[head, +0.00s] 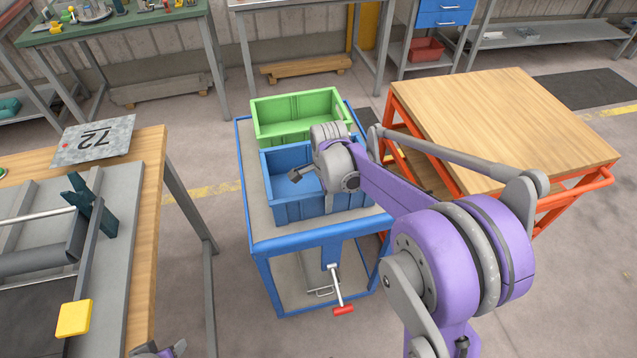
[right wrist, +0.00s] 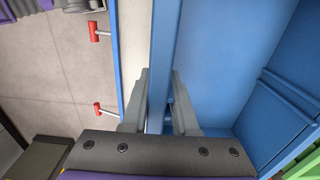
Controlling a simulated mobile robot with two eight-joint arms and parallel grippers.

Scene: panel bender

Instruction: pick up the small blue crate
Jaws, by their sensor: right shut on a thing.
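The small blue crate (head: 292,208) stands upright on the small lift table, in front of a green crate (head: 297,110). It looks empty where its inside shows. My right gripper (right wrist: 160,82) reaches down to it. In the right wrist view one finger is on each side of a blue crate wall (right wrist: 166,40), shut on it. That wall looks like the side nearest the table's front edge. In the head view my right wrist covers the fingers and part of the crate.
The blue-framed lift table (head: 262,232) has a red-tipped handle (head: 343,310) at its front. An orange-framed wooden cart (head: 500,120) stands close on the right. A workbench (head: 150,200) with a metal plate and fixture stands on the left. Floor is clear between bench and lift table.

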